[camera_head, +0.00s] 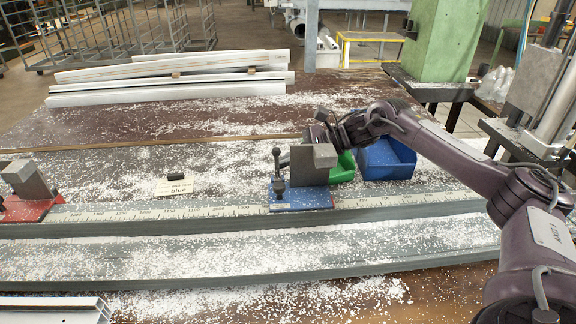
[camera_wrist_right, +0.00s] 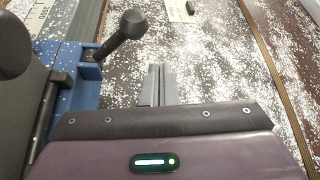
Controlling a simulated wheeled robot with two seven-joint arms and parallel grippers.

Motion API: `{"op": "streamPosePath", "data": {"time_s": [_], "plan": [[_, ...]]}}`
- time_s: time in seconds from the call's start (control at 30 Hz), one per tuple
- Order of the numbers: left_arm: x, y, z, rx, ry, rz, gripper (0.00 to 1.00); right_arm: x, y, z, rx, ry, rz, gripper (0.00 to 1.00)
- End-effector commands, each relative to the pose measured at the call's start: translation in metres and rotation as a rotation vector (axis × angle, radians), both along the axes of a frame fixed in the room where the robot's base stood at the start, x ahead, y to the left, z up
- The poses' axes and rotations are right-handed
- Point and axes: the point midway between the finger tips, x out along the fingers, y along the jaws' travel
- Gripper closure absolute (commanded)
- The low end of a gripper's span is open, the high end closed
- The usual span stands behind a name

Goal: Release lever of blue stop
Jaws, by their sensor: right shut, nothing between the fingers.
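The blue stop (camera_head: 303,199) sits on the scale rail, with a grey block (camera_head: 312,166) on its blue base. Its dark lever (camera_head: 277,166) stands about upright at the block's left side, ball knob on top. In the right wrist view the lever (camera_wrist_right: 115,42) and its knob rise from the blue bracket (camera_wrist_right: 88,71), ahead and left of my fingers. My right gripper (camera_head: 287,161) is behind the block, partly hidden by it. In the wrist view its fingers (camera_wrist_right: 157,84) are shut and empty, apart from the lever. My left gripper is out of view.
A red stop (camera_head: 30,206) sits on the rail (camera_head: 120,213) at left. A card reading "blue" (camera_head: 174,188) lies behind the rail. White profiles (camera_head: 165,92) lie at the back. White chips litter the bench.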

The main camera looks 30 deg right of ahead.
Motion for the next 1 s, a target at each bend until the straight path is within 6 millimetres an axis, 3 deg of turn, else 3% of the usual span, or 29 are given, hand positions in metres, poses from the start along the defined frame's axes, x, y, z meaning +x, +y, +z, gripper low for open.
{"op": "streamPosePath", "data": {"time_s": [0.5,1.0], "plan": [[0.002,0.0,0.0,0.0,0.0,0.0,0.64,-0.007,0.003,0.024,-0.002,0.001,0.0,1.0],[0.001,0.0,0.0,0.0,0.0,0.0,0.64,-0.01,0.004,0.03,-0.002,0.003,-0.002,1.0]]}}
